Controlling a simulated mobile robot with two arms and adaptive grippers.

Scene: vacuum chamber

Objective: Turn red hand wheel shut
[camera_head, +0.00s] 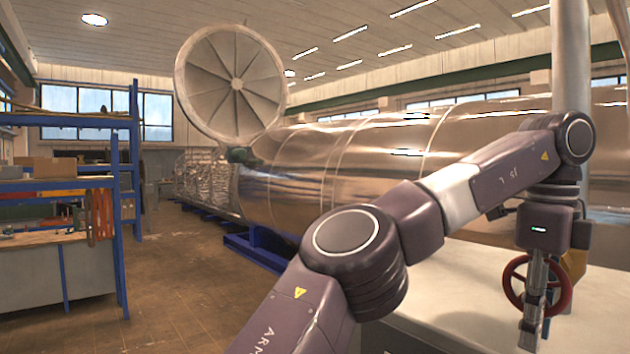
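The red hand wheel (566,291) is at the lower right, above a pale flat surface. My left arm reaches in from the bottom and bends down at the right. My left gripper (533,328) points downward in front of the wheel and covers its middle part. The fingers look close together, but I cannot tell whether they are open or shut, or whether they touch the rim. The wheel's hub and stem are mostly hidden. My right gripper is not in view.
A large shiny metal chamber (300,180) runs across the back, with a round ribbed door (237,85) standing open. A pale vertical pipe (571,60) rises near the wheel. Blue shelving (135,150) stands at the left. The brown floor (180,270) between is clear.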

